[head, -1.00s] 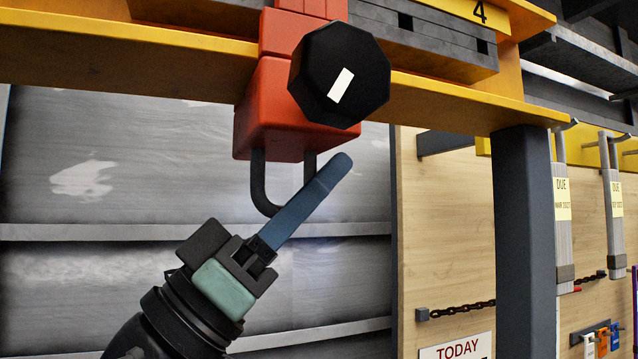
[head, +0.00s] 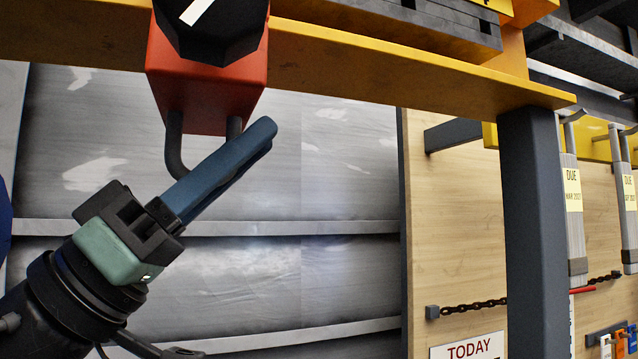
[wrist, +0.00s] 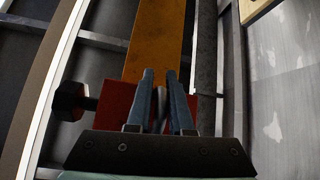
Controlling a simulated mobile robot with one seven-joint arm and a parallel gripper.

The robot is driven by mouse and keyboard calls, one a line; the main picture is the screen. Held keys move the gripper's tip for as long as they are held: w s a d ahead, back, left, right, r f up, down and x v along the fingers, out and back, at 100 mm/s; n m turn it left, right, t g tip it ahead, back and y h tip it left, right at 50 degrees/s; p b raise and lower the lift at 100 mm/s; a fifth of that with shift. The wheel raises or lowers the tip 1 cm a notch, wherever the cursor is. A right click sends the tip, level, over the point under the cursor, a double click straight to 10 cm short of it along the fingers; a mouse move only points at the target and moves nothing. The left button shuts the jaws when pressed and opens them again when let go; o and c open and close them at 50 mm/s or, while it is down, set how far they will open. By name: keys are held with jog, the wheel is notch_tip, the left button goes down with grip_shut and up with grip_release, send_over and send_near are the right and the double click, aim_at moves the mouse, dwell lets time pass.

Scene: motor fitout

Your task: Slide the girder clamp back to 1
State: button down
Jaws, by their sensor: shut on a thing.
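The girder clamp (head: 206,98) is a red block with a black knob (head: 222,28) bearing a white mark. It hangs on the yellow girder (head: 400,72), at the upper left in the head view. A dark U-shaped loop (head: 172,148) hangs below it. My gripper (head: 262,130) has its blue fingers at this loop, coming from the lower left. In the wrist view the fingers (wrist: 160,76) are shut on the loop, with the red clamp (wrist: 115,102) behind them and its knob (wrist: 68,100) at left. The mark 1 is not in view.
A dark grey post (head: 531,200) holds up the girder at right. Behind it is a wooden board (head: 455,220) with a chain (head: 470,310) and hanging tagged straps (head: 573,200). Free space lies below the girder, before a grey panelled wall (head: 330,180).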

aim_at(172, 172)
jog(key=a, duration=0.2)
jog(key=s+a, duration=0.1)
jog(key=shift+a, duration=0.4)
jog(key=shift+w+d, duration=0.1)
jog(key=shift+d, duration=0.25)
jog(key=c, duration=0.9)
grip_release()
jog(key=shift+a, duration=0.15)
jog(key=shift+a+f+b, duration=0.1)
jog(key=shift+f+b, duration=0.3)
jog(key=shift+b, duration=0.15)
jog(key=b+v, duration=0.3)
jog(key=v, duration=0.3)
jog(key=shift+a+f+b, duration=0.1)
jog(key=shift+a+b, duration=0.25)
